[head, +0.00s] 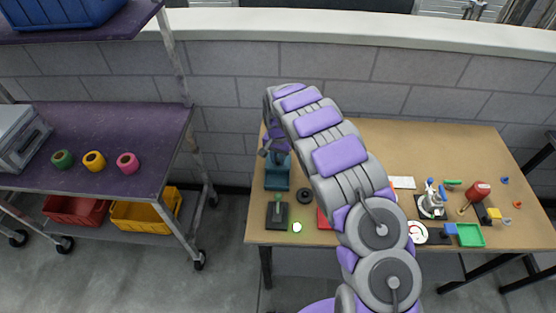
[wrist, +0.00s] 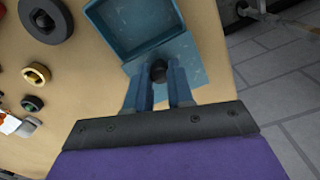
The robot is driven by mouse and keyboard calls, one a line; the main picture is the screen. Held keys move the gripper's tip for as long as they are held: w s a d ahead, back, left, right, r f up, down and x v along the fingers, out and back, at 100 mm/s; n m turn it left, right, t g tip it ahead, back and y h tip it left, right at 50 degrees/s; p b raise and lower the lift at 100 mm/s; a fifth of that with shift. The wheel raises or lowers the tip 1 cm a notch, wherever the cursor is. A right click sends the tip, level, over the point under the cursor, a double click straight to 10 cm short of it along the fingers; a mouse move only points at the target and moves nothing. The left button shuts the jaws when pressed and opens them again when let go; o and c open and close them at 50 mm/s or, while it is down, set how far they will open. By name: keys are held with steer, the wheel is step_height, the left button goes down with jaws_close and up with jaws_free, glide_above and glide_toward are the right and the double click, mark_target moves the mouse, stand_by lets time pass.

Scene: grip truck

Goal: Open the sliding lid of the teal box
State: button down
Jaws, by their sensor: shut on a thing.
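The teal box (head: 277,178) stands at the left end of the wooden table in the head view, partly hidden under my arm's end. In the wrist view the teal box (wrist: 118,50) is at the top, with its hollow inside showing. Its teal lid (wrist: 190,70) sticks out from the box toward my gripper. A black knob (wrist: 158,71) stands on the lid. My gripper (wrist: 159,80) is shut on the knob, one finger on each side of it. In the head view my gripper's fingertips are too small to make out.
The wooden table (head: 465,150) holds a black block with a green top (head: 277,215), a dark ring (head: 304,196) and several small items on the right. A purple shelf cart (head: 110,150) stands at the left, apart from the table. In the wrist view, floor shows right of the table edge.

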mark_target(277, 159)
steer(key=c, duration=1)
jaws_free()
steer(key=shift+a, duration=0.15)
step_height(277, 159, up, 17)
steer(key=p, duration=0.3)
steer(key=shift+r, duration=0.1)
